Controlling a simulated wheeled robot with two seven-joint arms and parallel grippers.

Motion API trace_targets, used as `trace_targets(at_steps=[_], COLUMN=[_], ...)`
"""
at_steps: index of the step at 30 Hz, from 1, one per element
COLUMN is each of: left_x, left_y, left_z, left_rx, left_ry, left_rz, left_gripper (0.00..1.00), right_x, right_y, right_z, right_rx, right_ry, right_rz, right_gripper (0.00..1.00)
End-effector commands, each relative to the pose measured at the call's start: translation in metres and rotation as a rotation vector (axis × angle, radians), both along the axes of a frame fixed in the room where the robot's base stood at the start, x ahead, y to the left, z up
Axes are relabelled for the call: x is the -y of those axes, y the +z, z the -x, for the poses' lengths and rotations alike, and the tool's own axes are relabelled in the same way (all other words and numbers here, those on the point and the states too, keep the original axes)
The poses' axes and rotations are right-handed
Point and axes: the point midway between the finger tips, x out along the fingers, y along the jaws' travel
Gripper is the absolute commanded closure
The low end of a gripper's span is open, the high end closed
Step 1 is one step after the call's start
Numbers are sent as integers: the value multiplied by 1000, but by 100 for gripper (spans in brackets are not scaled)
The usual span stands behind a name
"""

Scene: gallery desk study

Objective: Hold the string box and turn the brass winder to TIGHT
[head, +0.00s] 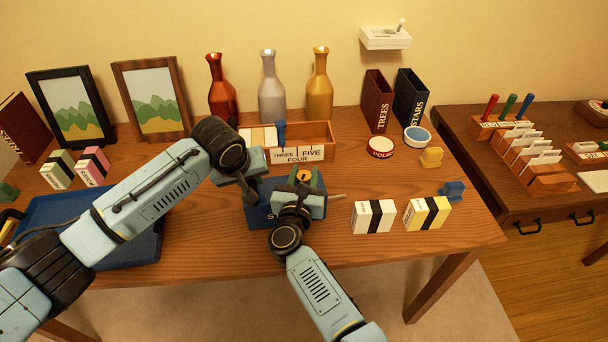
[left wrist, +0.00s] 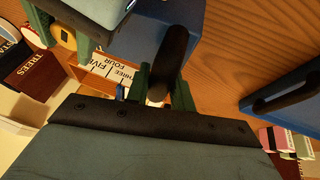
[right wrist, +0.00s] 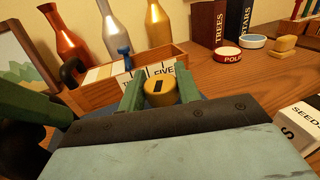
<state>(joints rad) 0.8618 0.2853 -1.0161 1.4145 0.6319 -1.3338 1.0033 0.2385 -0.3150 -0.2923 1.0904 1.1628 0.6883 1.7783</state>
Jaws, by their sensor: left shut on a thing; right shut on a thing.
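The blue string box (head: 258,217) stands near the front middle of the desk, partly covered by my arms. It also shows in the left wrist view (left wrist: 201,28). My left gripper (head: 251,187) is shut on the box's dark rounded handle (left wrist: 170,58), at its left side. My right gripper (head: 306,180) is above the box, its green fingers shut on either side of the brass winder (right wrist: 160,90). The winder has a short black mark on its round top. The TIGHT marking is not visible, and most of the box's lettering is hidden.
A wooden card tray (head: 312,137) stands just behind the box. A white-and-black seeds box (head: 361,217) and a yellow one (head: 412,214) stand to the right. A blue tray (head: 138,240) lies at the left under my left arm. Three bottles stand at the back.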

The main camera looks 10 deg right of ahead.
Motion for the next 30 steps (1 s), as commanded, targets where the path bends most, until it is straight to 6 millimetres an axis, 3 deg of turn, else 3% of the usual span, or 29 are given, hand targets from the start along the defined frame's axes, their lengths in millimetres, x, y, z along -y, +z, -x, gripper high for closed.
trace_targets(at_steps=[17,18,22,30], left_x=[0,0,0,0], left_y=[0,0,0,0], left_z=[0,0,0,0], left_rx=[0,0,0,0], left_ry=[-1,0,0,0], left_rz=[0,0,0,0], left_gripper=[97,97,97,97], right_x=[0,0,0,0], right_y=[1,1,1,0], right_z=[0,0,0,0], right_rx=[2,2,2,1], right_ry=[-44,-44,-44,-43], right_rz=[2,2,2,1], right_gripper=[90,64,47,45])
